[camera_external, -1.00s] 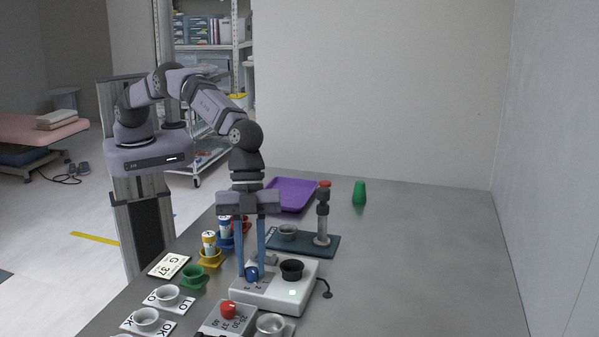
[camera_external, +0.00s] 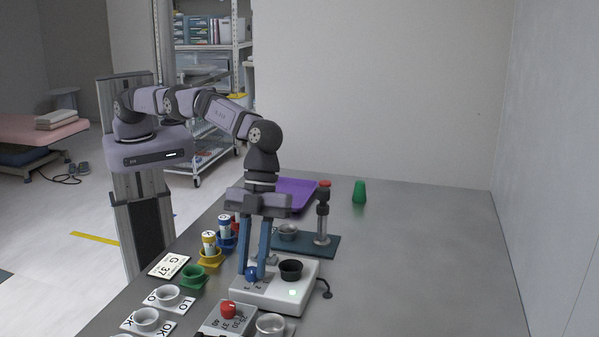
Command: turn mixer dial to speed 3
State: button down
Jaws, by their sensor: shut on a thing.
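The mixer (camera_external: 272,301) is a white box on the grey table, with a black cup (camera_external: 291,268) and a small lit green spot on top. Its blue dial (camera_external: 251,273) is at the left of the top, with small numbers beside it too small to read surely. My gripper (camera_external: 253,270) points down over the mixer. Its two blue fingers are shut on the dial, one at each side. The dial's exact setting cannot be told.
A grey box with a red knob (camera_external: 228,310) and a metal cup (camera_external: 270,327) stand in front of the mixer. A dark stand with a post (camera_external: 322,220) is behind it. Yellow (camera_external: 209,258) and green cups (camera_external: 194,278) are at the left. The right of the table is clear.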

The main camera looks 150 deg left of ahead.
jog(key=c, duration=1.5)
grip_release()
jog(key=shift+c, duration=0.2)
jog(key=b+v, duration=0.2)
jog(key=v, duration=0.5)
jog(key=shift+r, duration=0.15)
